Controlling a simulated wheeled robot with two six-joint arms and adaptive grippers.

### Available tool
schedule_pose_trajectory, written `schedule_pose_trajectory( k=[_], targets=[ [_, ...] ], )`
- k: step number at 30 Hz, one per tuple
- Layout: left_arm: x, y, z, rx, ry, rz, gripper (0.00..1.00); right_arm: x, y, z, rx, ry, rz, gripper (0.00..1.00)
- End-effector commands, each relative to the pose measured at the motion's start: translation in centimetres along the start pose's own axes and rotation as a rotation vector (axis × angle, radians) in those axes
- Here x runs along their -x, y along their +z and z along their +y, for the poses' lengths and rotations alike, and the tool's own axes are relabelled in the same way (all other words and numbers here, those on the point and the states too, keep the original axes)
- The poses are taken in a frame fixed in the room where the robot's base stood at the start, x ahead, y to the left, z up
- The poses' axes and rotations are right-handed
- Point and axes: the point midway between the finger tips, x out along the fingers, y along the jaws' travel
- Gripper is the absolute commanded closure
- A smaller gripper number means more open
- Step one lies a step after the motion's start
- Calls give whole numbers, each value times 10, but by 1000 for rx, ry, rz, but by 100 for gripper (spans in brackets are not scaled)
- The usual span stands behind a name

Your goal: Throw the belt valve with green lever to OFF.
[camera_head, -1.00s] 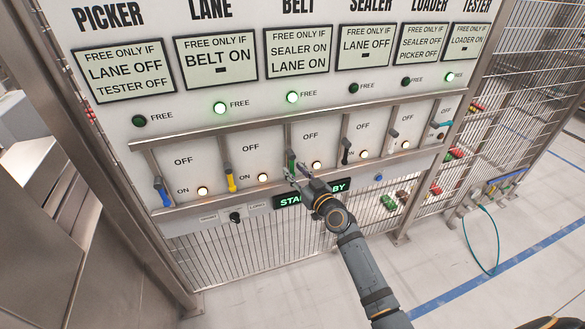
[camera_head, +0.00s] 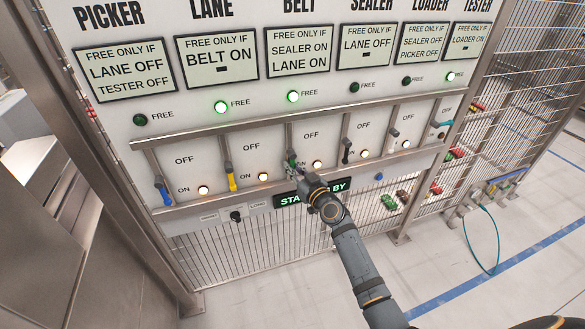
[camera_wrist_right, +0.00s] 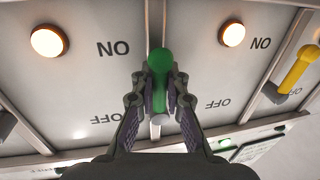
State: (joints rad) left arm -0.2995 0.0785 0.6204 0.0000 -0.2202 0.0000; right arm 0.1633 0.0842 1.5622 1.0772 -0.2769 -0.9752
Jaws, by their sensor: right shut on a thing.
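The belt valve's green lever (camera_head: 291,157) is on the panel under the BELT sign (camera_head: 298,53). It is partly hidden by my right gripper (camera_head: 291,170). In the right wrist view the green lever (camera_wrist_right: 160,62) stands between the two fingers of my right gripper (camera_wrist_right: 159,80), which are shut on it. Its rounded green end sticks out past the fingertips. The white lamp by the belt ON mark (camera_head: 317,164) is lit. The green FREE lamp (camera_head: 293,97) above is lit. My left gripper is not in view.
A blue lever (camera_head: 163,191) and a yellow lever (camera_head: 231,180) hang to the left. A black lever (camera_head: 346,154) and others are to the right. Metal rails (camera_head: 215,125) run above and below the levers. A STANDBY display (camera_head: 290,199) sits below, partly covered by my arm.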

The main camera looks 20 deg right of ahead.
Motion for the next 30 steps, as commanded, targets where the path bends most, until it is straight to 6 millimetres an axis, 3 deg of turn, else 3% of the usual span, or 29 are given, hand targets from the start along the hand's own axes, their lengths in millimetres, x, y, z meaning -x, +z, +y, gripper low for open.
schedule_pose_trajectory(
  k=[14,30],
  targets=[
    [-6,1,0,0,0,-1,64,2,3,4,85,-1,-20,100],
    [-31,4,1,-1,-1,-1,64,6,-1,25,546,-2,-116,100]
  ],
)
